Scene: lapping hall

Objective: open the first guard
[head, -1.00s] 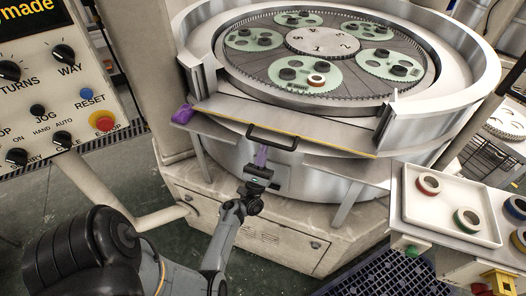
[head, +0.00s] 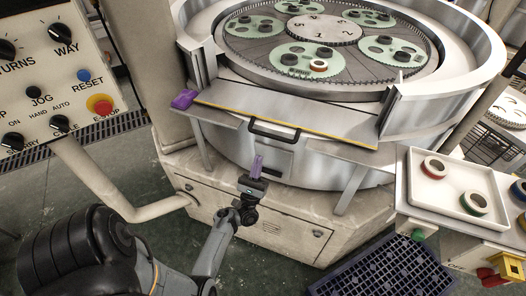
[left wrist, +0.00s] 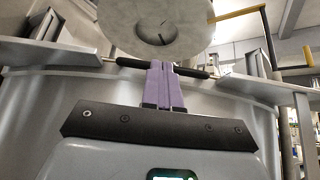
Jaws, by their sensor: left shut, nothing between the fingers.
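The guard (head: 300,113) is a grey metal panel with a yellow edge at the front of the round lapping machine. It appears folded down and outward at the gap in the ring wall. Its black bar handle (head: 274,134) is on the front side and also shows in the left wrist view (left wrist: 190,71). My left gripper (head: 257,163) has purple fingers, shut and empty, pointing up just below the handle and apart from it in the head view. In the left wrist view the fingers (left wrist: 163,85) overlap the handle bar.
A control panel (head: 45,75) with knobs and a red stop button stands at the left. A white tray (head: 446,198) with coloured rings is at the right, above a dark blue crate (head: 385,270). Geared discs fill the machine top.

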